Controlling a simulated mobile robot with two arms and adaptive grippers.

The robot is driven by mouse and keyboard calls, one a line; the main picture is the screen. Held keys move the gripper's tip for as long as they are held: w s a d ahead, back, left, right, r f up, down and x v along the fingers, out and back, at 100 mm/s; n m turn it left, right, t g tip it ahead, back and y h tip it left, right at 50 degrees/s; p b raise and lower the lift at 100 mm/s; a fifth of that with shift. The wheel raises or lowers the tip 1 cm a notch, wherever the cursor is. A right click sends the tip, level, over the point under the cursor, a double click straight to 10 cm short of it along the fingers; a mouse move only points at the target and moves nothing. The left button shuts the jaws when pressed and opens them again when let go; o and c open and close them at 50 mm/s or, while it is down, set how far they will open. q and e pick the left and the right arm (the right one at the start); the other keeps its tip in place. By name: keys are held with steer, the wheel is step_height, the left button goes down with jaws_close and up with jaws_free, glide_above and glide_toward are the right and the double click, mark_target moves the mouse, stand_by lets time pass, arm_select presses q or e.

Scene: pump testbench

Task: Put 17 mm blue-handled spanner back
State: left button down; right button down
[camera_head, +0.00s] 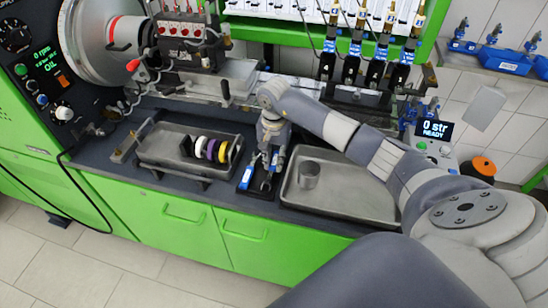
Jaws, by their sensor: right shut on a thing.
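My right gripper (268,172) points down over a dark holder (242,190) on the bench, between two trays. It is shut on a blue-handled spanner (275,160), whose blue handle shows at the fingers; the rest is partly hidden by the gripper. Another blue handle (247,178) lies in the holder just left of the gripper. Size marks are too small to read, so I cannot tell which spanner is the 17 mm one. I cannot tell whether the held spanner touches the holder. My left gripper is not in view.
To the right, a metal tray (340,207) holds a metal cup (309,174). Behind are the testbench rail (200,87) and several hanging injectors (380,55). A control box (436,135) stands right.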

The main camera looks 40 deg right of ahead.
mark_target(274, 163)
steer(key=shift+f, duration=0.15)
steer(key=c, duration=1.4)
jaws_free()
steer(key=shift+c, duration=0.2)
steer(key=shift+r, duration=0.2)
step_height(274, 163, up, 12)
steer(key=b, duration=0.3)
